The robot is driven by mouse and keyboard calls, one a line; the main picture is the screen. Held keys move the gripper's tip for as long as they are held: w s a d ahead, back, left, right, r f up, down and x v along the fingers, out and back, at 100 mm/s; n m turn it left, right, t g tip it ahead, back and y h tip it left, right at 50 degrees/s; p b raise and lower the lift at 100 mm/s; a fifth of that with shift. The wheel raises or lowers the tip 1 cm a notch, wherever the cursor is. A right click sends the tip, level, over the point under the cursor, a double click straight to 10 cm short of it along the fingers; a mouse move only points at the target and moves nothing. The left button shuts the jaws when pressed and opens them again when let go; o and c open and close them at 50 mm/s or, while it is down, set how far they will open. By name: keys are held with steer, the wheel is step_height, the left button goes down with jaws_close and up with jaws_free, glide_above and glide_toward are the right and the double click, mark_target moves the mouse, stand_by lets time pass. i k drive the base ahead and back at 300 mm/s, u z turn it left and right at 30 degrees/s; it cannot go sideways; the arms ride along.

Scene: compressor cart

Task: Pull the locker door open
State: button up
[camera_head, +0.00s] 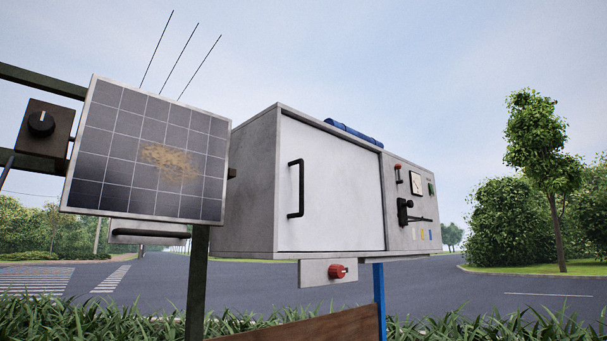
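The locker is a grey box with a flat white-grey locker door (340,190) on its front, in the middle of the head view. The door looks shut, flush in its frame. A black bar door handle (296,188) stands upright near the door's left edge. My gripper is not in view, so its place relative to the handle cannot be told.
A solar panel (150,150) with a brown dirt patch stands left of the locker, near its left side. A red knob (337,271) sits on a plate below the door. A control panel (410,205) with a gauge and levers adjoins on the right. A black dial (41,123) is far left.

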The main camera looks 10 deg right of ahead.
mark_target(331, 195)
steer(key=u, duration=1.25)
steer(key=i, duration=0.65)
steer(key=z, duration=0.25)
